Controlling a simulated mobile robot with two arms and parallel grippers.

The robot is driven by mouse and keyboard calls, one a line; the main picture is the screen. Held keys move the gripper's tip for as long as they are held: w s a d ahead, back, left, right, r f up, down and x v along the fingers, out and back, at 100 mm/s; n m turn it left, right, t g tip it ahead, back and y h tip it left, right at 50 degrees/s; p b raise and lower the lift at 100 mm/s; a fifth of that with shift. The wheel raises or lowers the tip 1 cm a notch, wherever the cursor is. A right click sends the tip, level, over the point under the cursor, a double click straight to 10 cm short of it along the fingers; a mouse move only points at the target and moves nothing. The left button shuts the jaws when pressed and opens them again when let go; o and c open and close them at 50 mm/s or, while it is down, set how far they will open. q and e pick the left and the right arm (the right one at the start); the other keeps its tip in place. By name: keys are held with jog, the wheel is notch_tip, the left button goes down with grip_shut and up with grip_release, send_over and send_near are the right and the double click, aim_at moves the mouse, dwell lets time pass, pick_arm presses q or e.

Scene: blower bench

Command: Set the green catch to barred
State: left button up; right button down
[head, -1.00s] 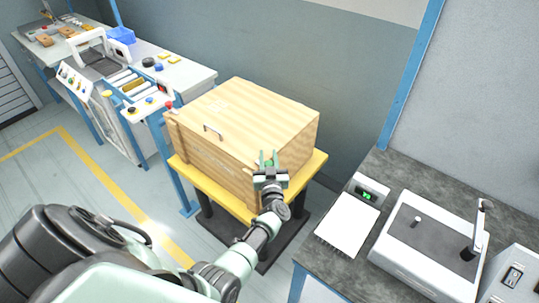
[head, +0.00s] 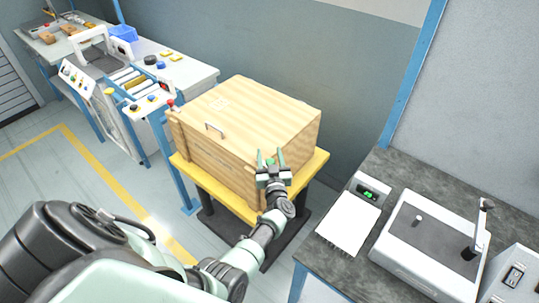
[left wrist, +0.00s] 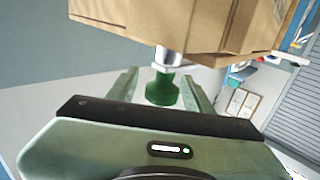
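The green catch (head: 269,162) is a small knob at the front right corner of the wooden crate (head: 230,108). In the left wrist view the catch (left wrist: 162,89) is a green knob on a short metallic stem at the crate's wooden side (left wrist: 225,25). My left gripper (head: 271,152) is at that corner with its fingers spread. In the left wrist view its fingers (left wrist: 161,76) stand on either side of the knob, with a gap on each side. Any marking for the catch's setting cannot be made out. My right gripper is not in view.
The crate rests on a yellow-topped stand (head: 318,165). A grey bench (head: 398,172) at the right holds a green-lit display (head: 368,193), a white sheet (head: 347,225) and a device (head: 425,245). A workbench with rollers (head: 128,83) stands at the left.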

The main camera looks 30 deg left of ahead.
pick_arm(q)
jog(key=p+v, duration=0.3)
jog(key=v, duration=0.5)
jog(key=shift+p, duration=0.3)
